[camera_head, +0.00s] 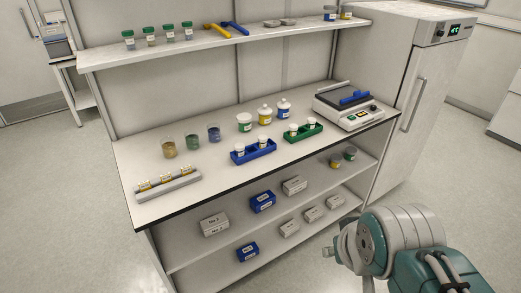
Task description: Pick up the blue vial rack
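The blue vial rack (262,153) stands on the bench top, near its front edge and around the middle. It holds two white-capped vials (239,149), with open room to the right of them. My arm shows at the lower right, in front of the bench and well apart from the rack. A small grey part at the arm's left end (343,246) may belong to my gripper. Its fingers cannot be made out, and nothing held is visible.
A green vial rack (302,133) stands just right of the blue one. Lidded jars (244,122) and beakers (192,141) stand behind and left. A grey rack (168,186) is at the left, a balance-like device (348,110) at the right. An upper shelf (200,46) overhangs the back.

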